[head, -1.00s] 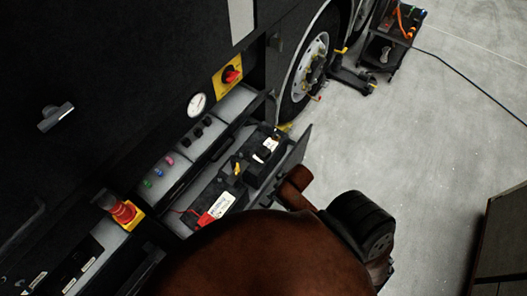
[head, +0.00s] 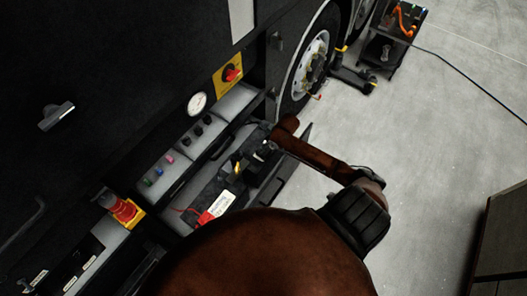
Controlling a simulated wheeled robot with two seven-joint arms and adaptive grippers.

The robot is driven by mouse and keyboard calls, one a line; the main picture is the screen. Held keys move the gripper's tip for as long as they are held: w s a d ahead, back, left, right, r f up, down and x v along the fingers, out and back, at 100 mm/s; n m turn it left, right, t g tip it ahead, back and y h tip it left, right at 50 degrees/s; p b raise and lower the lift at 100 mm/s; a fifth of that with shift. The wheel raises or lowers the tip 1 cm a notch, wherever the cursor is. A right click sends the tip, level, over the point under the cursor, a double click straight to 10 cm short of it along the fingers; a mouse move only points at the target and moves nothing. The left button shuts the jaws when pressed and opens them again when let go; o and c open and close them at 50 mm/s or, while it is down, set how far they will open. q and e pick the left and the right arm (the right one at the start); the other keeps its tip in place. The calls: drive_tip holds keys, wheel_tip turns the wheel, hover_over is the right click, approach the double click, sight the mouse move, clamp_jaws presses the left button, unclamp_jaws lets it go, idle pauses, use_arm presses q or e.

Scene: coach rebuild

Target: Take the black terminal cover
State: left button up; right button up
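An open compartment low on the dark vehicle side holds black batteries (head: 205,187) with a white label and a red cover (head: 207,217) on a red lead. A small yellow part (head: 237,166) shows farther along them. Small black parts sit near the far end, but I cannot make out which is the black terminal cover. My brown arm, which I take as the right, rises from the bottom and reaches left over the far end of the compartment. Its gripper (head: 263,148) is dark against the batteries, and its fingers cannot be made out. My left gripper is not in view.
A panel with buttons (head: 158,172), a gauge (head: 197,103) and a yellow-red switch (head: 230,74) line the vehicle side. An open flap edges the compartment. A wheel (head: 311,66) and a tool cart (head: 392,32) stand beyond.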

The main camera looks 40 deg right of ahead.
drive_tip(key=x, duration=0.7)
drive_tip(key=shift+d+f, duration=0.25)
drive_tip(key=shift+f, duration=0.05)
drive_tip(key=shift+s, duration=0.1)
drive_tip(key=shift+c, duration=0.2)
drive_tip(key=c, duration=1.2)
